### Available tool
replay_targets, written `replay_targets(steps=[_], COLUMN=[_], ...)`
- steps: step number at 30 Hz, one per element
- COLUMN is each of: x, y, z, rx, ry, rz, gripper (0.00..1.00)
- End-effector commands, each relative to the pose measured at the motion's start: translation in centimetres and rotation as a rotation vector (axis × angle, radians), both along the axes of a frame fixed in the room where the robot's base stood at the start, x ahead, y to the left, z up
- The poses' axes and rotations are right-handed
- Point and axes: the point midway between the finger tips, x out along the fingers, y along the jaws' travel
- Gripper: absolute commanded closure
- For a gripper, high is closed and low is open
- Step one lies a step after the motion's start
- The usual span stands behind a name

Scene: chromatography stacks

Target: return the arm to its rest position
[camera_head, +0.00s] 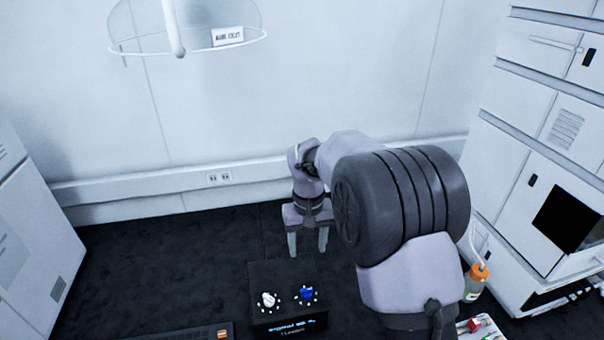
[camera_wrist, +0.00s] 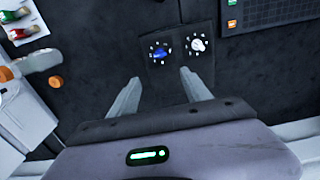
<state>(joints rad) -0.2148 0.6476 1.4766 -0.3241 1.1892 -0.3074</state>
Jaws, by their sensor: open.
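My gripper (camera_head: 308,243) is open and empty, pointing down above the dark bench behind a black control box. Its two fingers also show apart in the wrist view (camera_wrist: 160,92). The black box (camera_head: 284,318) has a white knob (camera_head: 268,299) and a blue knob (camera_head: 307,293) on top and a lit display on its front. In the wrist view the blue knob (camera_wrist: 160,53) and white knob (camera_wrist: 198,45) lie just beyond the fingertips.
An orange-capped bottle (camera_head: 475,283) and a tray of small coloured-cap items (camera_head: 461,328) stand at the right. A white instrument stack (camera_head: 518,160) rises on the right, a white cabinet (camera_head: 22,225) on the left.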

Motion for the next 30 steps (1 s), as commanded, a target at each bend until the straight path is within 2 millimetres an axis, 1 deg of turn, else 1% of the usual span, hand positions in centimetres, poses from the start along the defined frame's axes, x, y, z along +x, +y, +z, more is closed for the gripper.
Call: replay_targets(steps=[2,4,5,6,8,9,11,12,15,18,20,30], x=[-1.1,-3.7,-5.4,-8.0,-12.2,-15.0,-19.0,-21.4,-25.7,-28.0,-28.5,-28.7], y=[-0.7,-2.1,-2.8,-3.7,-4.9,-5.6,-6.3,-6.7,-7.2,-7.3,-7.4,-7.3], z=[2.0,5.0,6.3,7.9,9.4,9.9,9.9,9.5,8.0,6.8,6.5,6.5], rx=[0.018,0.053,0.072,0.099,0.140,0.168,0.207,0.231,0.277,0.305,0.313,0.315], ry=[-0.034,-0.089,-0.116,-0.157,-0.215,-0.253,-0.307,-0.340,-0.403,-0.437,-0.447,-0.448], rz=[-0.034,-0.100,-0.137,-0.188,-0.265,-0.315,-0.382,-0.424,-0.502,-0.546,-0.559,-0.562], gripper=[0.44,0.44,0.44,0.44,0.44,0.44,0.44,0.44,0.44,0.44,0.44,0.44])
